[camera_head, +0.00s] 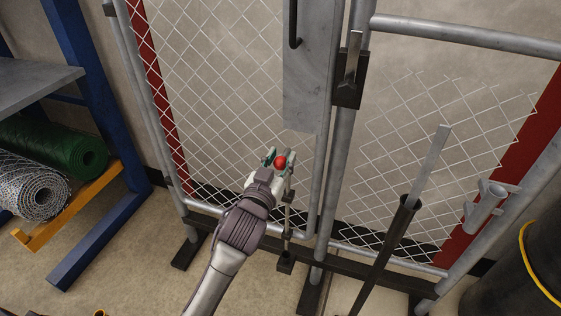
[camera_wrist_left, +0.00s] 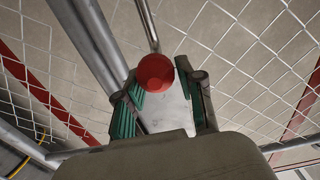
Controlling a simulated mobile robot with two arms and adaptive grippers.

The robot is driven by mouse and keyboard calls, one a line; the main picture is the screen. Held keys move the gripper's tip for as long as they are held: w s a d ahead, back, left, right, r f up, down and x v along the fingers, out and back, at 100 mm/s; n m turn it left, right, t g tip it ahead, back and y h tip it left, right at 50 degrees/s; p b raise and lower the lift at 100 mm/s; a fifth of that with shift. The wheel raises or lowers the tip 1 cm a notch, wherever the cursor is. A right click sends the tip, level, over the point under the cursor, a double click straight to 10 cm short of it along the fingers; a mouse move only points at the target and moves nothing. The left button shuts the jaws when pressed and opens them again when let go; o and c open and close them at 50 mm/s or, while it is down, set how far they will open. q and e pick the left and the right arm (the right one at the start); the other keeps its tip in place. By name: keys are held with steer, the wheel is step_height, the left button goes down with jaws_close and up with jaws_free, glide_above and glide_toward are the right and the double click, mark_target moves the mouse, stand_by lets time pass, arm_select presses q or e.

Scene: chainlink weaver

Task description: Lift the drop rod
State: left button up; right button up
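The drop rod (camera_head: 287,222) is a thin upright metal rod low on the chain-link gate, with a red ball knob (camera_head: 281,161) at its upper part. In the left wrist view, the red knob (camera_wrist_left: 155,73) shows between my finger pads, with a thin metal rod (camera_wrist_left: 148,25) behind it. My left gripper (camera_head: 279,162) is at the knob; in the left wrist view, its green-padded fingers (camera_wrist_left: 160,100) are spread with a gap at the knob's right. Contact is hard to tell. My right gripper is not in view.
A grey gate post with a latch (camera_head: 349,78) stands right of the knob. A dark tube with a flat grey bar (camera_head: 432,163) leans further right. A blue rack (camera_head: 100,85) with a green roll (camera_head: 60,146) and a mesh roll (camera_head: 38,192) stands at left.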

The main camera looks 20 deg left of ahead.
arm_select(q)
steer(key=shift+o, duration=1.6)
steer(key=shift+f, duration=0.1)
steer(key=shift+s+f, duration=0.1)
steer(key=shift+s, duration=0.35)
steer(key=s, duration=1.1)
steer(key=shift+a, duration=0.2)
